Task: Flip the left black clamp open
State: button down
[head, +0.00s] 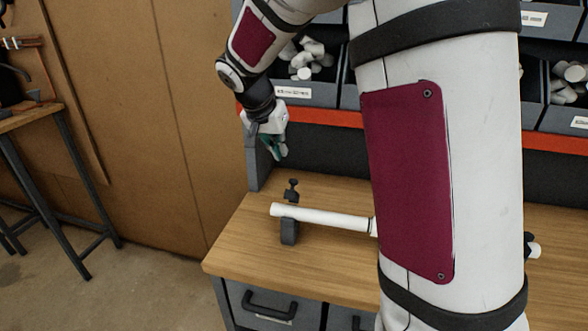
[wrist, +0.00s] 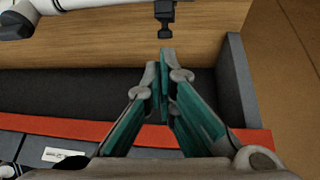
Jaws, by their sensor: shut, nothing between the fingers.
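The left black clamp (head: 291,190) stands on the wooden workbench near the left end of a white tube (head: 325,218). Its dark base (head: 289,232) shows below the tube, and its upper part with a small knob rises just behind it. No part of the clamp visibly crosses over the tube. In the wrist view the clamp (wrist: 164,14) is at the top edge, partly cut off, its knob toward my gripper. My gripper (head: 276,152) is above and behind the clamp, pointing down and apart from it. Its green-sided fingers (wrist: 165,68) are closed together and empty.
The bench top (head: 250,245) is clear left of the clamp. A dark upright side panel (wrist: 236,75) and a red-edged shelf (wrist: 95,132) with bins are close to my gripper. My arm hides the tube's middle; a dark fitting (head: 530,243) shows at its right end.

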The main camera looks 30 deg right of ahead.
jog(key=a, duration=0.2)
jog(key=p, duration=0.3)
send_near(291, 180)
jog(key=shift+n+t, duration=0.4)
jog(key=x, duration=0.6)
jog(key=shift+s+d+f, duration=0.1)
jog(key=shift+d+f, duration=0.1)
jog(key=shift+f, duration=0.2)
jog(key=shift+w+d+r+b, duration=0.1)
jog(key=shift+w+d+b, duration=0.25)
jog(key=shift+b, duration=0.1)
